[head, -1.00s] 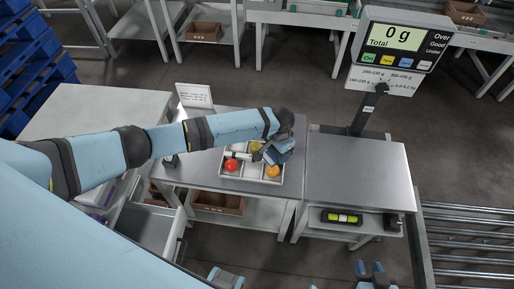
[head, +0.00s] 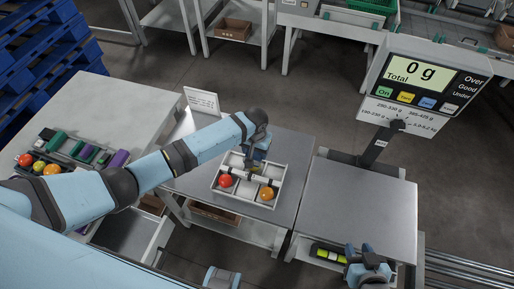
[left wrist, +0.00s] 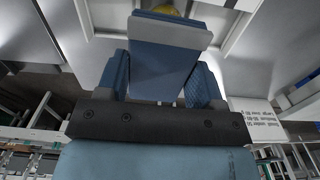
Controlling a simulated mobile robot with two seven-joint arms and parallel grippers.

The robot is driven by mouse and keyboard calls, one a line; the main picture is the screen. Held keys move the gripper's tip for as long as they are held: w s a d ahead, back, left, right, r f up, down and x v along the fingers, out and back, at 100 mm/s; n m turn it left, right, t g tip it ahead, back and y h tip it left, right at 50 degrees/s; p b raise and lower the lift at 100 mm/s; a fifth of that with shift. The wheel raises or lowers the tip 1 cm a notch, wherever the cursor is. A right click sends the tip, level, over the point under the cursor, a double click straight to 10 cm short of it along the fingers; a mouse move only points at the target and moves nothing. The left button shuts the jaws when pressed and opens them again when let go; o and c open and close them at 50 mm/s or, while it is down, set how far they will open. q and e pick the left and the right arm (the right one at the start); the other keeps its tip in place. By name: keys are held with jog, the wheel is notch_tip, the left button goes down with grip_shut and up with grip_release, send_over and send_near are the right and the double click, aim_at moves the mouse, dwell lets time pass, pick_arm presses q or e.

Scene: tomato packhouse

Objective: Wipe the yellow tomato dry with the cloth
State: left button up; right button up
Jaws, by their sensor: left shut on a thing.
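A white divided tray (head: 233,193) stands on the grey table. It holds a red tomato (head: 225,180) at its left and an orange tomato (head: 266,193) at its front right. My left gripper (head: 256,158) is over the back of the tray, pointing down, and hides much of that part. In the left wrist view it is shut on a blue folded cloth (left wrist: 165,60) with a paler edge. A sliver of the yellow tomato (left wrist: 167,10) shows just beyond the cloth; whether they touch is unclear. My right gripper (head: 364,255) is empty and open at the lower right.
A scale with a display reading 0 g (head: 418,72) stands beside a bare metal table (head: 360,205) at the right. A bench (head: 105,105) at the left carries more tomatoes (head: 38,167) and coloured items. A white sign (head: 203,100) stands behind the tray.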

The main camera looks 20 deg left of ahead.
pick_arm(q)
jog(key=shift+a+n, duration=0.25)
jog(key=shift+n, duration=0.05)
jog(key=shift+a+f+b, duration=0.1)
jog(key=shift+f+b, duration=0.55)
jog(key=shift+b, duration=0.05)
notch_tip(320, 180, down, 4)
jog(key=b, duration=0.4)
jog(key=shift+w, duration=0.7)
pick_arm(e)
jog(key=shift+w+a+f, duration=0.1)
jog(key=shift+w+f, duration=0.1)
jog(key=shift+f, duration=1.2)
jog(key=shift+w+f, duration=0.15)
jog(key=shift+f, duration=1.25)
jog(key=shift+f, duration=0.15)
pick_arm(q)
jog(key=shift+f+b, duration=0.3)
jog(key=shift+b, duration=0.05)
pick_arm(e)
jog(key=shift+f, duration=0.1)
pick_arm(q)
jog(key=shift+s, duration=0.1)
pick_arm(e)
jog(key=shift+r, duration=0.2)
